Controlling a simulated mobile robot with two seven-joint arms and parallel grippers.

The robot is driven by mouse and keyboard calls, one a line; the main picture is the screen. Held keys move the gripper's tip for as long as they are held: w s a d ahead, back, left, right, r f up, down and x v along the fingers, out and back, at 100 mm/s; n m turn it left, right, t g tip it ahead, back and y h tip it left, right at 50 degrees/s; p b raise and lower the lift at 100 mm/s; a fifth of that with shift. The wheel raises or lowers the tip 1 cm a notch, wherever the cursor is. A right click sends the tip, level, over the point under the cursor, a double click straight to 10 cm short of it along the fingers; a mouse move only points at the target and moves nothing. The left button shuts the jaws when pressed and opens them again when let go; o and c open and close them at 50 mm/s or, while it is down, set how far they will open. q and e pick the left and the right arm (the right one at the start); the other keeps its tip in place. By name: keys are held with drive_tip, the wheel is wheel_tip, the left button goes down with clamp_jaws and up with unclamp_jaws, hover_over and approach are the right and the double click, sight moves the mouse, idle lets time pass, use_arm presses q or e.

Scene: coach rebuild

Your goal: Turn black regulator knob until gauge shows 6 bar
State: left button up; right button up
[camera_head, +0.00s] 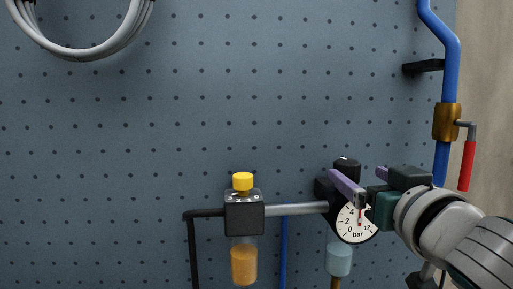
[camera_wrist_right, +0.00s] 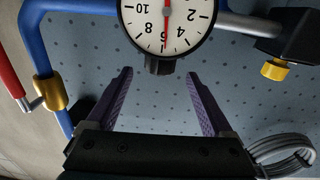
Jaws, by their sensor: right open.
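The black regulator knob (camera_head: 347,163) sits on top of the regulator, above the white round gauge (camera_head: 352,231). My right gripper (camera_head: 356,173) is open at the knob, its purple fingers partly covering the gauge in the head view. In the right wrist view, which is upside down, the knob (camera_wrist_right: 160,66) lies just beyond the gap between the open fingertips (camera_wrist_right: 160,75), with no visible contact. The gauge (camera_wrist_right: 185,25) there shows its red needle at about the 6 mark. My left gripper is not in view.
A filter unit with a yellow cap (camera_head: 243,181) and amber bowl stands left of the regulator, joined by a grey pipe (camera_head: 297,209). A blue pipe with a brass valve (camera_head: 446,121) and red lever (camera_head: 467,166) runs at right. Coiled cable (camera_head: 90,53) hangs upper left.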

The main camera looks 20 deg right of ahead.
sight(342, 162)
drive_tip(key=x, duration=0.7)
drive_tip(key=shift+w+d+f+p, duration=0.1)
drive_tip(key=shift+w+p, duration=0.25)
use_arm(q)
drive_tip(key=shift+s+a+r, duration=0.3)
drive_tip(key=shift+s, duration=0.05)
use_arm(e)
drive_tip(key=shift+x, duration=0.75)
clamp_jaws()
drive_tip(key=shift+f+m+h+b, duration=0.25)
drive_tip(key=shift+m+h+b, duration=0.25)
drive_tip(key=shift+b, duration=0.55)
drive_tip(key=shift+d+g+h+b, duration=0.15)
drive_tip(key=shift+g+h+b, duration=0.15)
drive_tip(key=shift+g+h, duration=0.15)
drive_tip(key=shift+s+r+m+h, duration=0.1)
drive_tip(key=shift+r+m+h, duration=0.1)
drive_tip(key=shift+m+h, duration=0.1)
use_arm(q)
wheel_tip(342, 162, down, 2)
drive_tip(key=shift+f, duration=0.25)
